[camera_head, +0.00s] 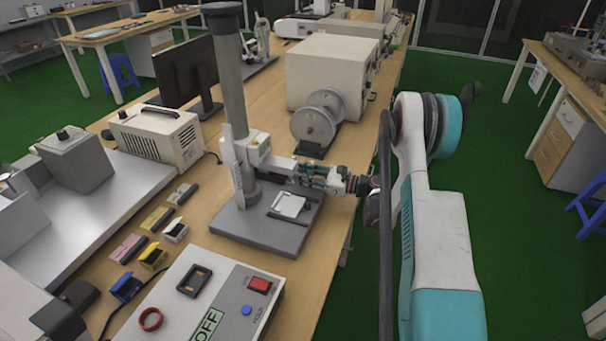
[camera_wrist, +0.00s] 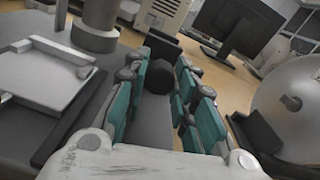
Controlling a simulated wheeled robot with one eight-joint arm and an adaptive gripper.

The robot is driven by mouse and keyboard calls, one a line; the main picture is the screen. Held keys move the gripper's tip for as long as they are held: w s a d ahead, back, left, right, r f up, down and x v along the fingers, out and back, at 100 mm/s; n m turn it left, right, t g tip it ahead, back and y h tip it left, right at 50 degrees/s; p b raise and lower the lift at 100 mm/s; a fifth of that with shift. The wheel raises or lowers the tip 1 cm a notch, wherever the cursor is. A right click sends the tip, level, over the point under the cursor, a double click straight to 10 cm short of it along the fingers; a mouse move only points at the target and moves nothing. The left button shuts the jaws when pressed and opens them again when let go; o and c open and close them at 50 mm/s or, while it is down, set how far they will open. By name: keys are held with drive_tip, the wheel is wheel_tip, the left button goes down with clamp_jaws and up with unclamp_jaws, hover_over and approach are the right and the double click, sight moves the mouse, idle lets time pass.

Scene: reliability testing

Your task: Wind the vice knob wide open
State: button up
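The grey stand with a tall column has a flat base (camera_head: 235,228) on the bench. A small vice-like fixture with a pale square plate (camera_head: 290,205) sits on this base; the plate also shows at the left of the wrist view (camera_wrist: 45,75). My gripper (camera_head: 290,170) reaches in from the right, low beside the column and above the plate's far edge. In the wrist view its teal-sided fingers (camera_wrist: 168,62) lie either side of a dark rounded part (camera_wrist: 160,77), possibly a knob. I cannot tell whether they touch it. The vice knob is not clearly seen in the head view.
A monitor (camera_head: 187,72) and a beige unit (camera_head: 155,135) stand left. A control box (camera_head: 205,300) and small coloured blocks lie in front.

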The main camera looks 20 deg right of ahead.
drive_tip(key=shift+n, duration=0.3)
drive_tip(key=n, duration=1.4)
drive_tip(key=shift+s+f+h, duration=0.1)
drive_tip(key=shift+h, duration=0.2)
drive_tip(key=shift+n, duration=2.4)
drive_tip(key=o, duration=1.1)
